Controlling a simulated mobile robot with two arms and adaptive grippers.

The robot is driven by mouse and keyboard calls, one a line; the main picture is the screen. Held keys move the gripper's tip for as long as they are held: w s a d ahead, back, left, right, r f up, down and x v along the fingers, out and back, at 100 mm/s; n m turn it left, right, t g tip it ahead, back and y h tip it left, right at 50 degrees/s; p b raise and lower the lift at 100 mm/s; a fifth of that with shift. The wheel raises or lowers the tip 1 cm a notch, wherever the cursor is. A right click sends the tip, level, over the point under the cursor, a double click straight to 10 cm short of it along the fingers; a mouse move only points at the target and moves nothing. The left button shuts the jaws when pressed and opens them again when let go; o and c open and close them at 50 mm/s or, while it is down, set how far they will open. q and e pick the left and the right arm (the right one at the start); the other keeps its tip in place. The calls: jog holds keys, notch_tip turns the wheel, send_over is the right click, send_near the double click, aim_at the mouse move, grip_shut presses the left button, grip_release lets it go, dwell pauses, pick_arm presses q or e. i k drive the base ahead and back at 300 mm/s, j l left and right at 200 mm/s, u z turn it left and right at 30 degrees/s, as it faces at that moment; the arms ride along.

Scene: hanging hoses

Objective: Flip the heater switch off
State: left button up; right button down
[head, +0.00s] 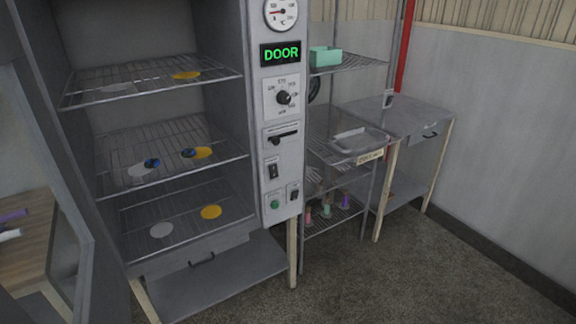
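The control panel (265,120) runs down the right side of a grey oven-like cabinet. Two dark rocker-type switches sit low on it: a larger upper-left switch (273,169) and a smaller lower-right switch (294,194). Their labels are too small to read, so I cannot tell which is the heater switch or which way either is set. A round green button (275,204) sits left of the smaller switch. Above are a lever in a slot (283,136), a black knob (283,97) and a lit green "DOOR" display (281,53). Neither gripper is in view.
The cabinet door (60,170) stands open at left. Wire racks (205,152) hold yellow and white discs and two blue pieces. A wire shelf (350,62) and a grey side table (425,116) stand right of the panel. Floor (420,270) in front is clear.

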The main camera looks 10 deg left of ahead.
aim_at(272, 170)
jog(key=i+j+u, duration=0.15)
jog(key=i, duration=0.4)
jog(key=i+u, duration=0.15)
jog(key=i, duration=0.45)
jog(key=i+j, duration=0.25)
jog(key=j, duration=0.2)
